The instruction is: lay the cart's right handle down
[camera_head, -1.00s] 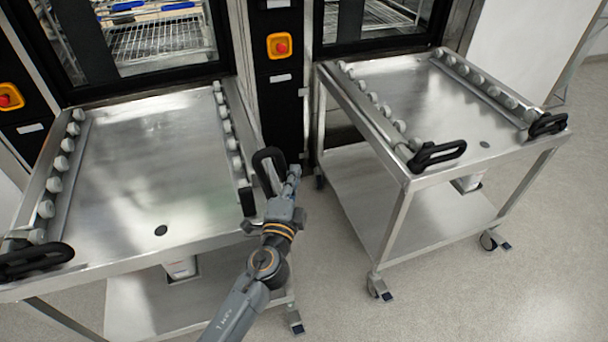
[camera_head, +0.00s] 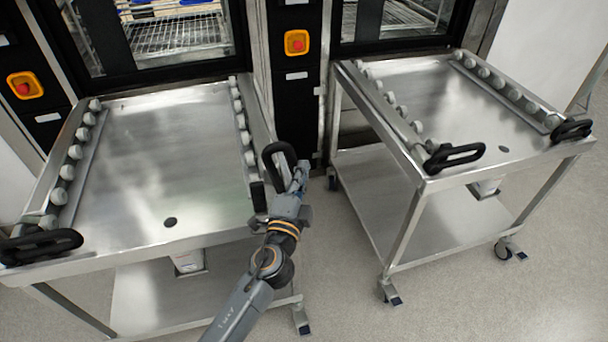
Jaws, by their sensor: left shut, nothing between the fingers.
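The cart (camera_head: 150,130) at the left has a steel top with roller rails along both sides. Its right handle (camera_head: 268,156), a black loop, stands upright at the front right corner. Its left handle (camera_head: 40,246) lies flat at the front left corner. My left gripper (camera_head: 301,178) is shut and empty, close against the right side of the upright handle. I cannot tell whether it touches the handle. My left arm comes up from the bottom of the view. My right gripper is not in view.
A second cart (camera_head: 450,110) stands to the right with both black handles lying down. Two washers with glass doors stand behind the carts, with a dark panel (camera_head: 297,100) between them. Grey floor (camera_head: 345,270) is free between the carts and in front of the right one.

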